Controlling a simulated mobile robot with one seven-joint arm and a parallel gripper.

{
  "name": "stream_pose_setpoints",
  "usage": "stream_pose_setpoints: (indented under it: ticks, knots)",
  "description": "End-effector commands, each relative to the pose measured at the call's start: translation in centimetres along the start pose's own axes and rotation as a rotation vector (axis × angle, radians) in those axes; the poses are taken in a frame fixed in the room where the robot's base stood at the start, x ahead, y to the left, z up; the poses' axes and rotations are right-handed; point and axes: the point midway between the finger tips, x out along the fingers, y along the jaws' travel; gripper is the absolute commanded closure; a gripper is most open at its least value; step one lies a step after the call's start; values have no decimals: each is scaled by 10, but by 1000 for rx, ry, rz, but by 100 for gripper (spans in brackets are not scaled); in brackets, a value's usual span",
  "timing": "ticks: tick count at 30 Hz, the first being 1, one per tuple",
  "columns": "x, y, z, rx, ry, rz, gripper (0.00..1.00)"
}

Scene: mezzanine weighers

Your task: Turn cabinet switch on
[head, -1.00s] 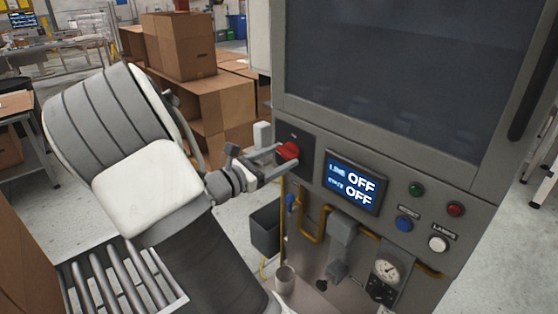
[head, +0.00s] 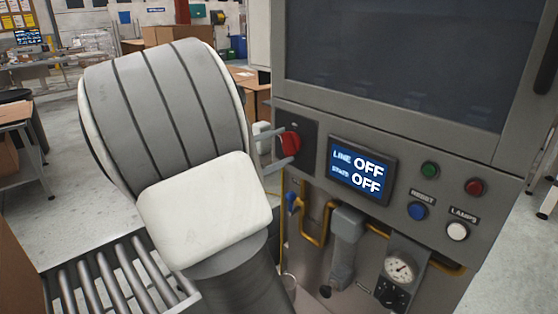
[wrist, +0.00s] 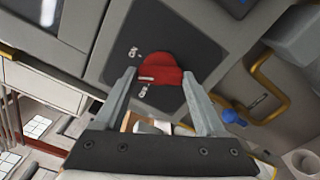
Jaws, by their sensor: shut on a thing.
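The cabinet switch is a red rotary knob (head: 291,143) on a dark square plate on the left of the grey cabinet front (head: 460,145). My gripper (head: 277,149) is shut on the knob, one finger on each side, as the wrist view also shows (wrist: 159,80). The display (head: 360,172) right of the knob reads OFF on both lines.
Green (head: 429,169), red (head: 474,187), blue (head: 417,210) and white (head: 457,231) buttons sit right of the display. Yellow pipes and a gauge (head: 400,268) are below. A roller conveyor (head: 110,285) stands at lower left.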

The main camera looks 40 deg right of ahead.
Motion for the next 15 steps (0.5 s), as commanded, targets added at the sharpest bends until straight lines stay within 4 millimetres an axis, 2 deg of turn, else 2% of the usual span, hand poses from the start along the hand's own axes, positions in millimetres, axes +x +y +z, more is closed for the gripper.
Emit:
stream_pose_setpoints:
  ticks: [1, 15]
  knots:
    - [0, -6, -3, 46, 0, -1, 83]
    - [0, -4, -2, 386, 0, -1, 83]
